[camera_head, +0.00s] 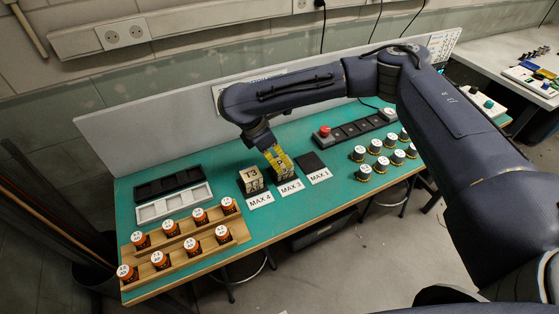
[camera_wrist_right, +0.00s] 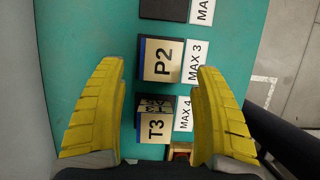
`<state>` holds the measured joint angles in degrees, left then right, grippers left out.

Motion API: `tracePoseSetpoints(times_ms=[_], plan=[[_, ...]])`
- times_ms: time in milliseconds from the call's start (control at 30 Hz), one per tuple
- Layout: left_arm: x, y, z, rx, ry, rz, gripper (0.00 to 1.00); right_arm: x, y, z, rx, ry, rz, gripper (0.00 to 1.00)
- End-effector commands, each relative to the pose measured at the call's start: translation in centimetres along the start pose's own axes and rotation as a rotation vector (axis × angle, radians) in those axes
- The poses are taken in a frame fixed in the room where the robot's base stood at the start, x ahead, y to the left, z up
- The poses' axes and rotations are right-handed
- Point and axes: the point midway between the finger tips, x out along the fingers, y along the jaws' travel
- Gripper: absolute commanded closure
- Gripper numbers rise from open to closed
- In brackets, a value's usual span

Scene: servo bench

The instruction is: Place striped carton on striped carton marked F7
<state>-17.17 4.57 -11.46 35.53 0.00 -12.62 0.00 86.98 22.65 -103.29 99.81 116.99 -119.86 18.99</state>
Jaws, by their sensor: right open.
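A carton marked T3 (camera_head: 251,174) stands on the MAX 4 spot. A carton marked P2 (camera_wrist_right: 162,60) stands on the MAX 3 spot, with a tan face and a dark blue side. No F7 mark is readable. My right gripper (camera_head: 277,157) points down over the MAX 3 spot, where its yellow fingers partly hide the carton. In the right wrist view the open fingers (camera_wrist_right: 160,70) lie left and right of the P2 carton, with nothing gripped.
An empty dark pad (camera_head: 310,163) lies at the MAX 1 label. Wooden racks with orange-banded jars (camera_head: 222,235) are at the front left, with a white tray (camera_head: 175,203) behind. Several dark jars (camera_head: 381,164) stand at right, before a box with a red button (camera_head: 324,131).

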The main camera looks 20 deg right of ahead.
Motion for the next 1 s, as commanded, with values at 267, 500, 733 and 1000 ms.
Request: tracePoseSetpoints(times_ms=[267,500,733,1000], plan=[[0.0,0.0,0.0,0.0,0.0,0.0,0.3,-4.4,0.1,0.0,-0.001,-0.002,0.003,0.31],[0.0,0.0,0.0,0.0,0.0,0.0,0.3,-6.8,0.0,0.0,-0.001,-0.002,0.0,0.31],[0.0,0.0,0.0,0.0,0.0,0.0,0.3,-7.7,0.0,0.0,-0.001,-0.001,0.0,0.31],[0.0,0.0,0.0,0.0,0.0,0.0,0.3,-7.8,-0.1,0.0,-0.001,-0.001,-0.001,0.31]])
